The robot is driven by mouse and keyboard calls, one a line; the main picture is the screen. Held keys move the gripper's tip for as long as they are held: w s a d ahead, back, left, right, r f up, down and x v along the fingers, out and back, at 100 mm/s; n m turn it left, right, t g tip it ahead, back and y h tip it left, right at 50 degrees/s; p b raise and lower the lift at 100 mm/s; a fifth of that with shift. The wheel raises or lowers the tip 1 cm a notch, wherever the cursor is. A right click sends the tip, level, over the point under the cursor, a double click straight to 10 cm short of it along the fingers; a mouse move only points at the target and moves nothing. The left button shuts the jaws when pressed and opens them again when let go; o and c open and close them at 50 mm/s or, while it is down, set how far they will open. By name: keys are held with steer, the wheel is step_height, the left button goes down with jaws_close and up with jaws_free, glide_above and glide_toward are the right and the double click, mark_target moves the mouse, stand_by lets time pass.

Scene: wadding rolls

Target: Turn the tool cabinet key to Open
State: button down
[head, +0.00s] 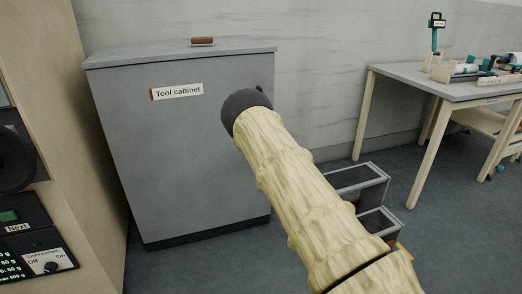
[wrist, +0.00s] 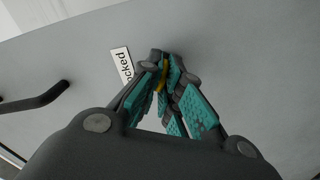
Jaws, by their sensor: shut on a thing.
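The grey tool cabinet (head: 185,165) stands against the wall in the head view, with a "Tool cabinet" label on its front. My arm reaches across to the right part of its front, and my fingers and the key are hidden there. In the wrist view, my gripper (wrist: 167,70) has its teal-padded fingers closed on the key (wrist: 161,78), which shows as a small yellow strip between them. The key's exact angle cannot be told.
A dark bar handle (wrist: 35,98) sticks out of the cabinet front left of the fingers. A brown-topped object (head: 202,41) lies on the cabinet. A control panel is at far left.

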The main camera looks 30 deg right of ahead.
steer(key=n, duration=0.5)
steer(key=shift+a+f+n, duration=0.1)
steer(key=shift+n, duration=0.2)
stand_by(0.4)
steer(key=c, duration=1.6)
jaws_free()
steer(key=v, duration=1.2)
